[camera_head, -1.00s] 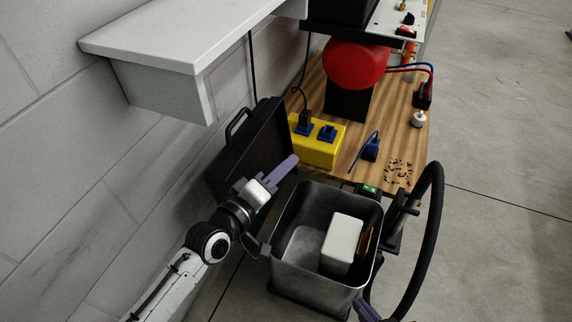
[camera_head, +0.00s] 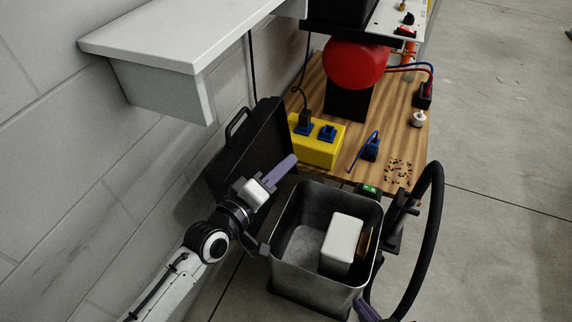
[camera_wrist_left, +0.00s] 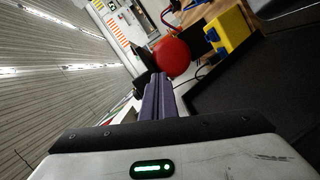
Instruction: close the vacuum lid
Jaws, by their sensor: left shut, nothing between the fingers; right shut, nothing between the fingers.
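The vacuum is an open metal bin (camera_head: 290,262) with a white block-like part (camera_head: 341,243) inside. Its black lid (camera_head: 262,145) with a handle stands raised on the bin's left side, close to the wall. My left gripper (camera_head: 283,170) is shut and empty, in front of the lid's inner face; I cannot tell whether it touches it. In the left wrist view the purple fingers (camera_wrist_left: 157,98) are together and the dark lid (camera_wrist_left: 235,95) fills the right. Only the purple fingers of my right gripper (camera_head: 366,308) show, at the bottom edge beside the bin's front corner.
A black hose (camera_head: 434,230) arches on the bin's right. Behind is a wooden table (camera_head: 345,170) with a yellow box (camera_head: 317,150), blue connectors (camera_head: 371,150) and a red round object (camera_head: 354,64). A grey shelf (camera_head: 190,45) overhangs at upper left. Floor on the right is clear.

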